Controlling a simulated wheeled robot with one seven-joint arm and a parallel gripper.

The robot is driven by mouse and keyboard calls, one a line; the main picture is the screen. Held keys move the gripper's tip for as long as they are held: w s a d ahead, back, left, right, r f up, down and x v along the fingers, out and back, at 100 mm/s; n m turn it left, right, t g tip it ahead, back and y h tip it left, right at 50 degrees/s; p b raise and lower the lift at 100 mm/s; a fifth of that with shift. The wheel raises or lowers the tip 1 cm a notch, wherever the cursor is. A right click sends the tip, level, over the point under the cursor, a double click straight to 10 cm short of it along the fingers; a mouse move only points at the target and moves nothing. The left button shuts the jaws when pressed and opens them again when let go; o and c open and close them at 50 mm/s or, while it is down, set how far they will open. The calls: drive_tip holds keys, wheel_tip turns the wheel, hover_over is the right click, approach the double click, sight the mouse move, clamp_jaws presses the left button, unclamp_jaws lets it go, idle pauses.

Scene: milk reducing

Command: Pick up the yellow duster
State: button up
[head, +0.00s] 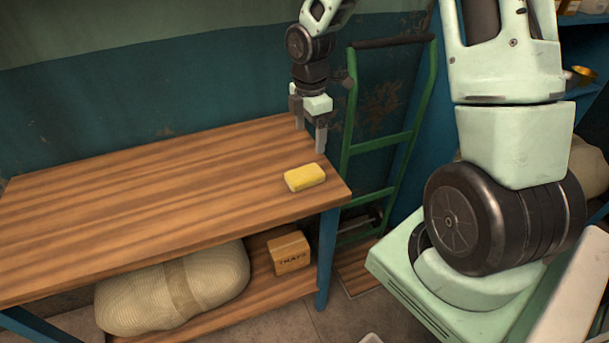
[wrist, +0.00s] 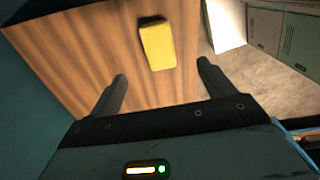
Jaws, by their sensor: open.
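The yellow duster (head: 305,178) is a small yellow block lying flat on the wooden table near its right end. It also shows in the wrist view (wrist: 157,45), beyond the fingertips and roughly between their lines. My gripper (head: 310,137) points down above the back right part of the table, behind the duster in the head view. Its two fingers are apart and nothing is between them. In the wrist view my gripper (wrist: 161,72) also shows open, and it does not touch the duster.
The wooden table (head: 130,205) is otherwise bare. A wrapped bundle (head: 175,288) and a small cardboard box (head: 289,252) lie on its lower shelf. A green hand truck (head: 385,145) leans at the wall right of the table. Blue shelving stands at the far right.

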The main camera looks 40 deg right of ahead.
hover_over(305, 172)
drive_tip(key=f, duration=0.8)
drive_tip(key=shift+s+d+f, duration=0.1)
drive_tip(key=shift+s+d, duration=0.25)
drive_tip(key=f, duration=0.1)
drive_tip(key=f+p, duration=0.1)
drive_tip(key=f, duration=0.1)
drive_tip(key=a+f, duration=0.1)
drive_tip(key=shift+w+f+p, duration=0.15)
drive_tip(key=shift+w+p, duration=0.15)
drive_tip(key=shift+p, duration=0.05)
drive_tip(key=shift+d+f, duration=0.1)
drive_tip(key=shift+f, duration=0.4)
drive_tip(key=c, duration=1.1)
